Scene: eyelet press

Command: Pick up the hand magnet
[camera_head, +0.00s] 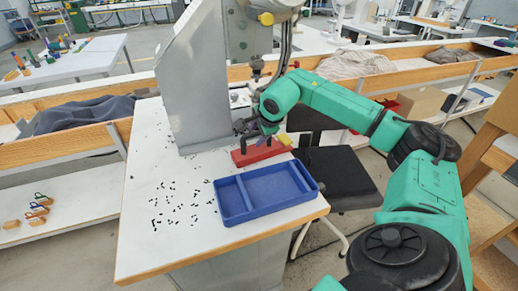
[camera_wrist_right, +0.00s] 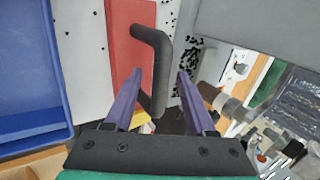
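The hand magnet appears to be the red block (camera_head: 258,153) with a black bar handle (camera_wrist_right: 160,60), lying on the white table behind the blue tray. Its red face (camera_wrist_right: 122,45) also shows in the right wrist view. My right gripper (camera_head: 264,134) is just above it. In the right wrist view its purple fingers (camera_wrist_right: 160,74) are apart, with the handle showing between their tips. I see no clear grip on the handle. In the head view the gripper and wrist partly hide the handle. My left gripper is out of view.
A blue divided tray (camera_head: 228,205) stands right in front of the magnet. The grey press (camera_head: 195,75) rises close behind. Many small black eyelets (camera_head: 172,207) are scattered on the table's left part. A black chair (camera_head: 345,172) stands beyond the right edge.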

